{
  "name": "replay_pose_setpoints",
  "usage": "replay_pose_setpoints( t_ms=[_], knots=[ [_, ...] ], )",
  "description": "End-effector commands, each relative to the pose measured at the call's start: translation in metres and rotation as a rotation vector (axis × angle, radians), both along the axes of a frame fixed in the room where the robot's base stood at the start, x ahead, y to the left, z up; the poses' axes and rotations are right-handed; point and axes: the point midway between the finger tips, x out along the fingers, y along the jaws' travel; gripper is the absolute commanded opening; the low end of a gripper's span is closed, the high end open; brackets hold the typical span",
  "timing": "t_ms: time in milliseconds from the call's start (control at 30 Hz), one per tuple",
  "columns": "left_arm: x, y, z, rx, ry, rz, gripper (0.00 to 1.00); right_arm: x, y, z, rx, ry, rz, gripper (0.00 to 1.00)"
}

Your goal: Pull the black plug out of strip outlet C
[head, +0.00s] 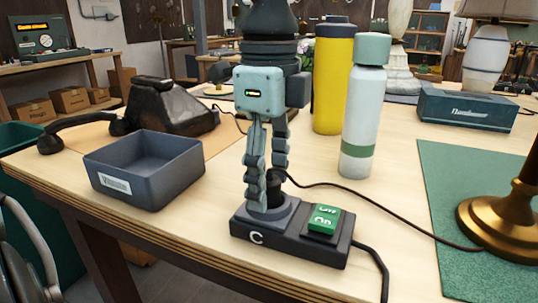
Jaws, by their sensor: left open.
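The dark power strip (290,236) lies near the table's front edge, with a white letter C on its front left. A green rocker switch (324,218) is on its right part. The black plug (276,190) stands in the round outlet at the strip's left part, partly hidden by fingers. My left gripper (265,193) points straight down over this outlet, its fingers open on either side of the plug. Whether they touch it I cannot tell. A dark cord (378,194) runs from the plug to the brass lamp base (497,226). My right gripper is not in view.
A grey open bin (145,190) stands left of the strip, with a black telephone (168,108) behind it. A pale bottle (364,115) and a yellow bottle (333,80) stand close behind my gripper. A green mat (450,185) lies right. The strip's own cable (375,262) hangs over the front edge.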

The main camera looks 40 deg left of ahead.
Motion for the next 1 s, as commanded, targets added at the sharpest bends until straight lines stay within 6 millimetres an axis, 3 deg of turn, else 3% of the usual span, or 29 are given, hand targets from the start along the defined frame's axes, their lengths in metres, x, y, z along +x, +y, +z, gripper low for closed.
replay_pose_setpoints(
  t_ms=[333,733,1000],
  knots=[
    [0.0002,0.0000,-0.0038,-0.001,-0.001,0.000,0.54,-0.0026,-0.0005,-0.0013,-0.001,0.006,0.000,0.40],
    [0.0003,0.0001,-0.0036,-0.001,-0.001,0.000,0.04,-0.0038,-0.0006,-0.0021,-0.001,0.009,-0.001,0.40],
    [0.0005,0.0000,-0.0022,0.000,-0.002,0.000,0.02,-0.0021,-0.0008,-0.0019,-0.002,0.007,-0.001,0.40]
  ],
)
